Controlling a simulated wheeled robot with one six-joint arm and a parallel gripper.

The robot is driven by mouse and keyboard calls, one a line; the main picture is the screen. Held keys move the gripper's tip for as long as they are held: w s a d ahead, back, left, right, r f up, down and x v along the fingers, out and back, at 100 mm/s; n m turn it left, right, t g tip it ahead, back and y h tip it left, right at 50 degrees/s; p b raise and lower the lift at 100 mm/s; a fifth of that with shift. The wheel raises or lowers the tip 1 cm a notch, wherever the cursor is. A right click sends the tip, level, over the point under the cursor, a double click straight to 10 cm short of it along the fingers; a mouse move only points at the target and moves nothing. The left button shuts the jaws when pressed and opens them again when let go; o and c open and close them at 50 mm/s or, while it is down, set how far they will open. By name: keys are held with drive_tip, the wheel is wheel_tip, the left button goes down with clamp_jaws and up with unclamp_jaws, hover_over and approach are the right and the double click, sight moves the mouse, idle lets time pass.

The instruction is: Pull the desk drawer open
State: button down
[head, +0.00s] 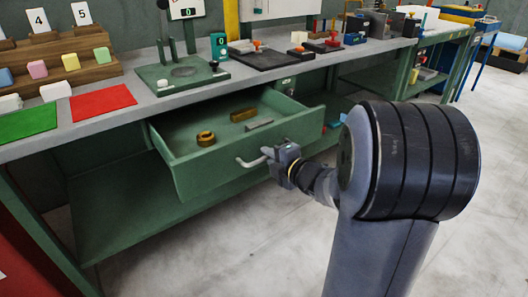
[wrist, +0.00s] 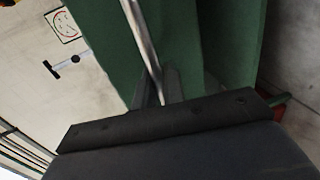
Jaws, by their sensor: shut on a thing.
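The green desk drawer (head: 225,164) is pulled out from under the workbench, and its inside shows in the head view. A brass-coloured ring (head: 206,138), a brass-coloured block (head: 243,115) and a small grey bar (head: 259,125) lie in it. The pale metal handle (head: 250,163) is on the drawer's front. My gripper (head: 270,154) is shut on the handle's right part. In the wrist view the handle (wrist: 143,40) runs down between my fingers (wrist: 160,88), beside green panels. The fingertips are partly hidden there.
The grey benchtop (head: 150,106) above carries a green mat (head: 28,122), a red mat (head: 103,102), a wooden rack (head: 60,62) with coloured blocks and a green press base (head: 181,76). A lower green shelf (head: 120,215) is under the drawer. The concrete floor in front is clear.

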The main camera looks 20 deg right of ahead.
drive_tip(key=shift+s, duration=0.1)
drive_tip(key=c, duration=1.6)
unclamp_jaws()
drive_tip(key=shift+p+v, duration=1.25)
drive_tip(key=shift+v, duration=4.1)
drive_tip(key=shift+f, duration=0.1)
drive_tip(key=shift+b+x, duration=1.25)
drive_tip(key=shift+x, duration=4.45)
drive_tip(key=shift+s+r, duration=0.15)
drive_tip(key=shift+r, duration=0.05)
